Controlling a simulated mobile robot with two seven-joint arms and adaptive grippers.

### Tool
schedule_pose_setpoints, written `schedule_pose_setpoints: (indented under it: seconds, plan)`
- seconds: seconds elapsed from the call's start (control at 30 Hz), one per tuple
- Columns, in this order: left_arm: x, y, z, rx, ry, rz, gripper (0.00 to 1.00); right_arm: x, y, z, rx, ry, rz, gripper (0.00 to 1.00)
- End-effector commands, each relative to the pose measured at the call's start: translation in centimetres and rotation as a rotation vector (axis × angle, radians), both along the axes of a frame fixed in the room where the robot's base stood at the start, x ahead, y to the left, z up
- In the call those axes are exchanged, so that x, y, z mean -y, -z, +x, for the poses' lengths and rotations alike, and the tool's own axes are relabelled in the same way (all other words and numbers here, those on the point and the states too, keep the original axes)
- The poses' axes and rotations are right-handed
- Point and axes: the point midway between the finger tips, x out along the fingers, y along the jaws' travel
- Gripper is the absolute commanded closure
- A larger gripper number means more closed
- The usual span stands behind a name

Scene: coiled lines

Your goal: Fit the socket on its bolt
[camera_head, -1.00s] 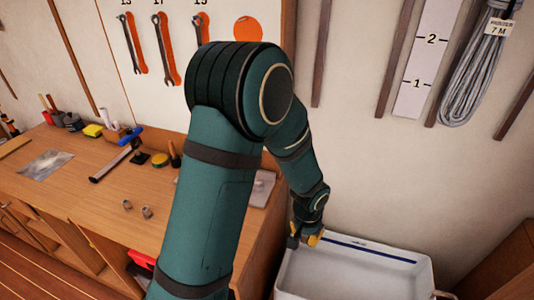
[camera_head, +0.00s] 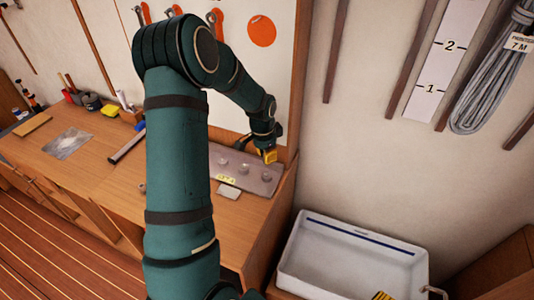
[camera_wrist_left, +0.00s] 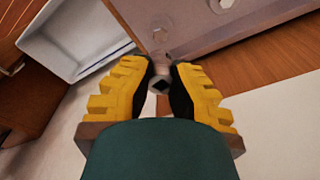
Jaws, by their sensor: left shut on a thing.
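My left gripper (camera_head: 268,157) is above the back right of the workbench, near the right end of a grey plate (camera_head: 262,186). In the left wrist view its yellow ribbed fingers (camera_wrist_left: 161,84) are shut on a small round metal socket (camera_wrist_left: 160,86) with a dark square hole. Round bolt heads stand on the plate, among them a middle one (camera_head: 244,169) and a right one (camera_head: 266,177). Ribbed yellow tips, probably my right gripper (camera_head: 382,296), show at the bottom edge.
A white basin (camera_head: 345,250) stands right of the bench. A small grey block (camera_head: 229,191) lies in front of the plate. A dark bar (camera_head: 126,147) lies farther left. The wall with hanging wrenches (camera_head: 216,20) is close behind the plate.

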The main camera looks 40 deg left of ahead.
Motion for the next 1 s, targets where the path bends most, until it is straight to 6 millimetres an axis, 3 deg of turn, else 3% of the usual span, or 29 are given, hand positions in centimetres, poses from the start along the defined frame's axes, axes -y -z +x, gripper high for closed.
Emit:
schedule_pose_setpoints:
  seconds: [0.6, 1.0]
  plan:
    - [0.0, 5.1, 0.0, -0.001, -0.002, 0.000, 1.00, -0.2, 3.7, 0.1, 0.000, 0.001, -0.006, 0.00]
    - [0.1, 5.8, 0.0, -0.001, -0.002, 0.000, 1.00, -0.2, 4.3, 0.1, -0.001, 0.001, -0.008, 0.00]
